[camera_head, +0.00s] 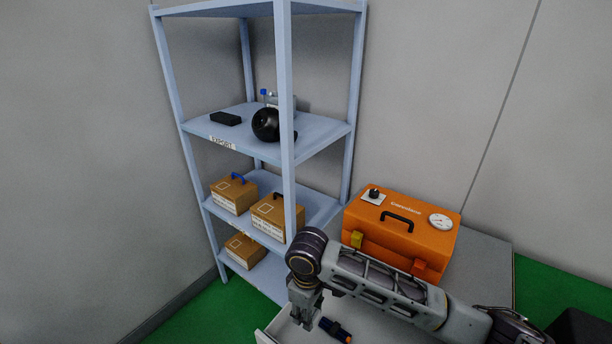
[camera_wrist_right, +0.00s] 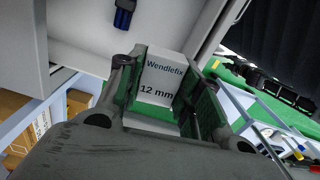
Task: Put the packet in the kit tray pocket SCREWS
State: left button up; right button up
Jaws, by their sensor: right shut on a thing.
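My right gripper (camera_head: 305,312) hangs below its arm at the bottom of the head view, over a pale surface. In the right wrist view, this gripper (camera_wrist_right: 167,82) is shut on a white box-shaped packet (camera_wrist_right: 160,78) printed "Wendlefix" and "12 mm". The packet sits between the two fingers, with its printed face toward the camera. In the head view I cannot make out the packet. I cannot make out the kit tray or a pocket marked SCREWS in either view. My left gripper is not in view.
A dark blue and black object (camera_head: 336,328) lies in what looks like an open drawer (camera_head: 265,337). An orange case (camera_head: 400,228) stands on a grey top behind my right arm. A blue-grey shelf (camera_head: 320,134) holds brown boxes (camera_head: 233,193) at the left.

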jog(key=shift+w+d+r+m, duration=0.2)
jog(key=shift+w+m, duration=0.1)
jog(key=shift+m, duration=0.2)
jog(key=shift+w+d+r+m, duration=0.15)
jog(key=shift+w+m, duration=0.15)
jog(key=shift+m, duration=0.2)
jog(key=w+d+f+m, duration=0.1)
jog(key=w+d+m, duration=0.1)
jog(key=d, duration=0.5)
jog(key=w+d+m, duration=0.2)
jog(key=d+m, duration=0.2)
jog(key=d, duration=0.3)
jog(key=w+d+f+m, duration=0.1)
jog(key=w+d+m, duration=0.1)
jog(key=d+m, duration=0.2)
jog(key=shift+d+f, duration=0.2)
jog(key=shift+d, duration=0.5)
jog(key=shift+d+f, duration=0.15)
jog(key=shift+d, duration=0.55)
jog(key=shift+s+f, duration=0.4)
jog(key=shift+f, duration=0.1)
